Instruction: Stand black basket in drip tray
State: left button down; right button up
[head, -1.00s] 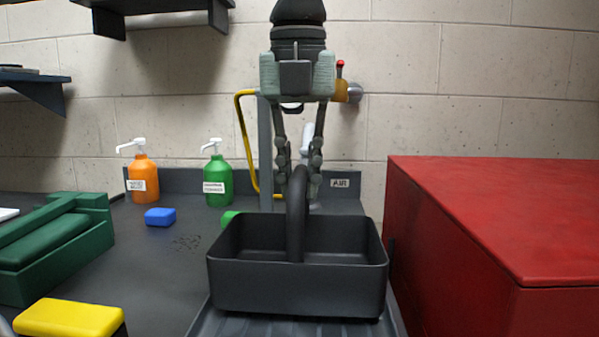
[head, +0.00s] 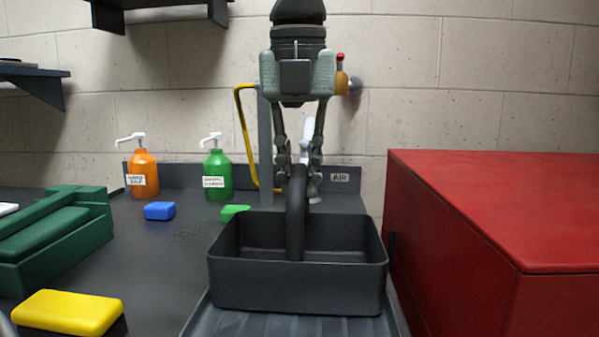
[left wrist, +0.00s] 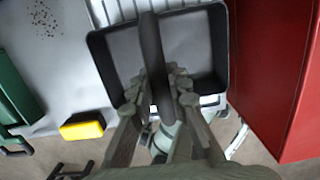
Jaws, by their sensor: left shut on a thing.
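The black basket (head: 297,287) is an open, dark rectangular tub with one arched handle, upright in the head view. My left gripper (head: 298,180) comes down from above and is shut on the handle. In the left wrist view the fingers (left wrist: 158,92) close on the handle, and the basket (left wrist: 218,50) lies below. The ribbed grey drip tray (head: 290,327) lies under the basket, its front part showing; its ribs also show past the basket in the left wrist view (left wrist: 125,10). I cannot tell whether the basket's bottom touches the tray. My right gripper is not in view.
A red cabinet (head: 480,215) stands close on the right. On the left are a green case (head: 55,240), a yellow-topped block (head: 68,312), a blue block (head: 160,211) and a green block (head: 234,213). Orange (head: 142,175) and green (head: 217,175) pump bottles stand behind.

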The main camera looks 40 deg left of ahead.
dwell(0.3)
pick_arm(q)
jog(key=c, duration=1.4)
grip_release()
jog(key=shift+o, duration=0.2)
notch_tip(320, 180, up, 12)
jog(key=s, duration=0.1)
jog(key=shift+d, duration=0.4)
jog(key=shift+s, duration=0.15)
